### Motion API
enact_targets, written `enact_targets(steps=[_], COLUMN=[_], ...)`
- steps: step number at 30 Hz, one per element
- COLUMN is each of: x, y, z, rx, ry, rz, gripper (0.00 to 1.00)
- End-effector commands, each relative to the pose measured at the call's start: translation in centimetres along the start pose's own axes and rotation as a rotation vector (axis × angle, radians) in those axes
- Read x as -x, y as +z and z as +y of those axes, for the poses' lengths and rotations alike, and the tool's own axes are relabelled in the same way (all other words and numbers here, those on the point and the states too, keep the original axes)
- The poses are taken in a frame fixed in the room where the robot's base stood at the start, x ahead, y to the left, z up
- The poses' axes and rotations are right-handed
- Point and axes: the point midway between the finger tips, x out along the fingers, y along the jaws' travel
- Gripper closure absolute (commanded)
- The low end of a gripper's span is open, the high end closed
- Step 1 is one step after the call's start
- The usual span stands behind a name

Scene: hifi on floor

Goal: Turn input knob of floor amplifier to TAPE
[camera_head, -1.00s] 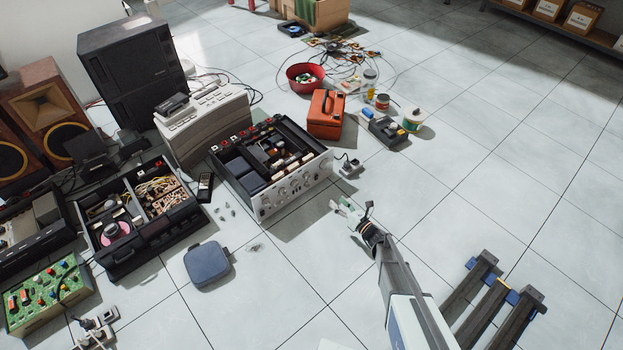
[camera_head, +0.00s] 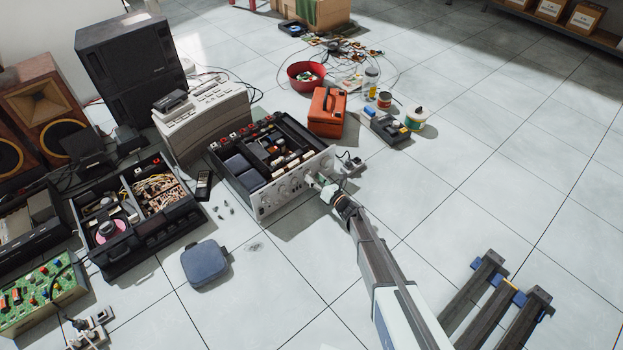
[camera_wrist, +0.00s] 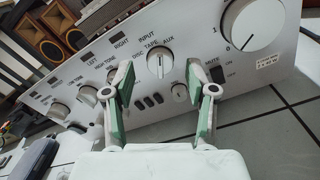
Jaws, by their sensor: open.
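The floor amplifier (camera_head: 290,188) stands with its top open and its silver front panel facing my arm. In the wrist view its panel (camera_wrist: 205,75) carries the round silver input knob (camera_wrist: 160,65) under the printed words INPUT, TAPE and AUX. The knob has a dark upright mark, but I cannot tell exactly which label it points at. My gripper (camera_wrist: 161,72) is open, with one green-and-dark finger on each side of the knob. I cannot tell whether they touch it. In the head view my gripper (camera_head: 318,182) is close to the panel's right part.
A large volume knob (camera_wrist: 250,24) is right of the input knob, with a mute switch (camera_wrist: 216,73) below. A blue case (camera_head: 206,263) lies in front. Floor at right is mostly clear.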

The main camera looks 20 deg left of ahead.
Motion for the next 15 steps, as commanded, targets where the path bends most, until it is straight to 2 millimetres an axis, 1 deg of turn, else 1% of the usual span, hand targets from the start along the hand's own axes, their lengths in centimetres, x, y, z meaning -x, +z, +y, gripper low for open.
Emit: enact_targets(steps=[1,6,15], x=[-0.8,-2.1,-2.5], y=[-0.2,-0.1,0.0], z=[-0.2,-0.1,0.0], rx=[0.001,0.0,0.0], ry=[0.001,0.0,0.0], rz=[-0.001,0.001,0.0], gripper=[0.43,0.43,0.43])
